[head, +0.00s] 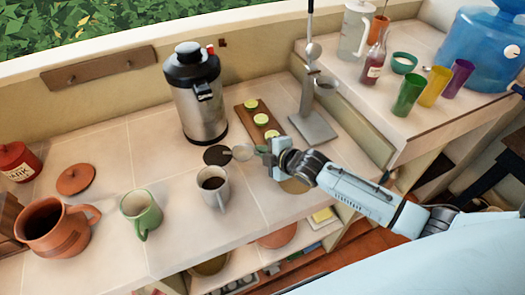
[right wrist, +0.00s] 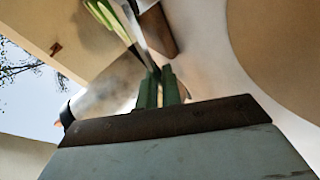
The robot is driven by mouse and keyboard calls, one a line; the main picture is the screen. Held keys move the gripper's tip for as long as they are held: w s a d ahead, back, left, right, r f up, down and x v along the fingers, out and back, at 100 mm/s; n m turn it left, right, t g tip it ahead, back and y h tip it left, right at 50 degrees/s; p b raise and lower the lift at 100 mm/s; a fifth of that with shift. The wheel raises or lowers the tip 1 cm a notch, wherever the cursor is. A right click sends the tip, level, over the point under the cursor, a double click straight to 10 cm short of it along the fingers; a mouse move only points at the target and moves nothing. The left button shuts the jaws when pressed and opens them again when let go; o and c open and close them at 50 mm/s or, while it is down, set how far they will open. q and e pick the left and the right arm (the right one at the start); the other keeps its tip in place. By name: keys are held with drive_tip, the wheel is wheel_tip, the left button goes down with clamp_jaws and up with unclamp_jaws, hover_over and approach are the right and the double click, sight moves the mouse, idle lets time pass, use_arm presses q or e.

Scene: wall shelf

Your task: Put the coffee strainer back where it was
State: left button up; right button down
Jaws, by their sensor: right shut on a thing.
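The coffee strainer, with a dark round bowl (head: 217,155), shows just left of my right gripper (head: 258,150), between the steel urn (head: 198,98) and the coffee-filled grey mug (head: 213,187). My right gripper is shut on its thin handle. In the right wrist view a thin strip (right wrist: 130,30) runs up from between my close-set fingertips (right wrist: 158,75). I cannot tell how high the strainer is above the counter. My left gripper is out of view.
A metal stand (head: 310,125) with hanging utensils rises right of the gripper, beside a wooden board (head: 257,120) with lime slices. A green mug (head: 141,212) and a terracotta pitcher (head: 55,235) stand left. A peg rack (head: 100,70) is on the wall.

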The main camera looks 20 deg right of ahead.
drive_tip(key=shift+f+b, duration=0.4)
drive_tip(key=shift+f, duration=0.25)
drive_tip(key=c, duration=1.5)
unclamp_jaws()
drive_tip(key=shift+s+f, duration=0.15)
drive_tip(key=shift+f, duration=0.05)
drive_tip(key=shift+s+f, duration=0.1)
drive_tip(key=shift+f, duration=0.1)
drive_tip(key=v, duration=0.9)
drive_tip(key=r+p+v, duration=0.1)
drive_tip(key=v, duration=0.3)
drive_tip(key=shift+r, duration=0.15)
